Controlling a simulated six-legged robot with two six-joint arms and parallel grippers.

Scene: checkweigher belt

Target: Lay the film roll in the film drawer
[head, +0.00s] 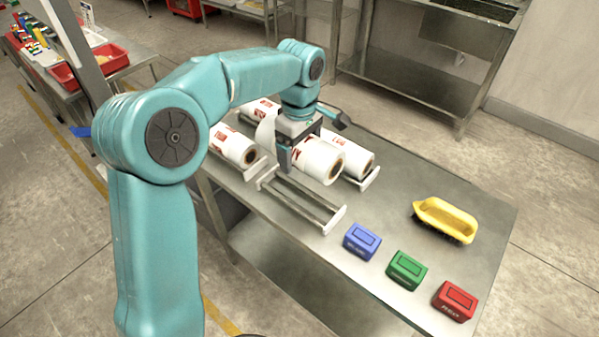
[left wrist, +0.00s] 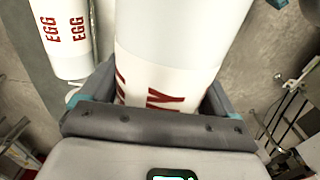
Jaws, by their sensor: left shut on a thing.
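My left gripper (head: 306,143) is shut on a white film roll (head: 318,161) with red print and a brown core. In the left wrist view the roll (left wrist: 180,50) lies between the two fingers. A metal frame with two long rails (head: 303,200), which looks like the film drawer, sticks out below and in front of the held roll. Its near part is empty; its far part is hidden by the gripper and roll. I cannot tell whether the roll touches the rails. My right gripper is not in view.
Other printed rolls lie at the left (head: 232,146) and right (head: 358,157) of the held roll, on similar supports. Blue (head: 362,241), green (head: 407,269) and red (head: 455,300) blocks and a yellow brush (head: 445,218) stand on the steel table (head: 400,195).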

